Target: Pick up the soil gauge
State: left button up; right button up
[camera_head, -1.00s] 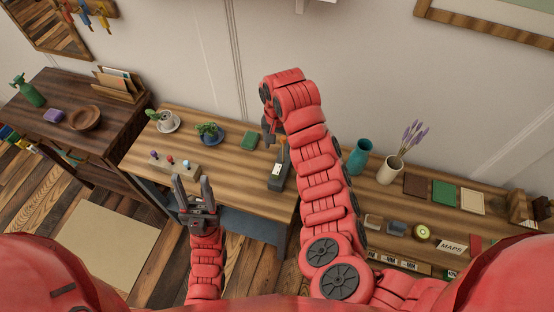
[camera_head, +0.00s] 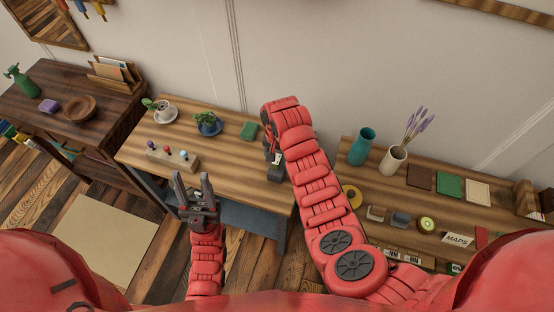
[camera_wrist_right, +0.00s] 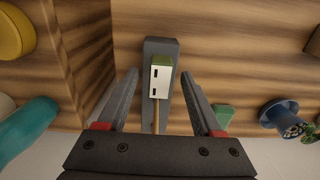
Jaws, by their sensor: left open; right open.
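The soil gauge looks to be the white-faced piece with a green end (camera_wrist_right: 161,80) in the right wrist view. A thin tan stick runs from it toward my gripper, and it lies over a dark grey block (camera_wrist_right: 160,50). In the head view the white face (camera_head: 277,159) shows small near the right end of the wooden bench (camera_head: 225,165), partly hidden by my right arm. My right gripper (camera_wrist_right: 160,75) is open, with one finger on each side of the gauge and gaps to both. My left gripper (camera_head: 192,180) is open and empty at the bench's front edge.
At right, a shelf holds a teal vase (camera_head: 362,146), a cream vase (camera_head: 392,161) and a yellow thing (camera_head: 352,196).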

jog(key=shift+f+p, duration=0.35)
jog(key=shift+f, duration=1.1)
grip_shut()
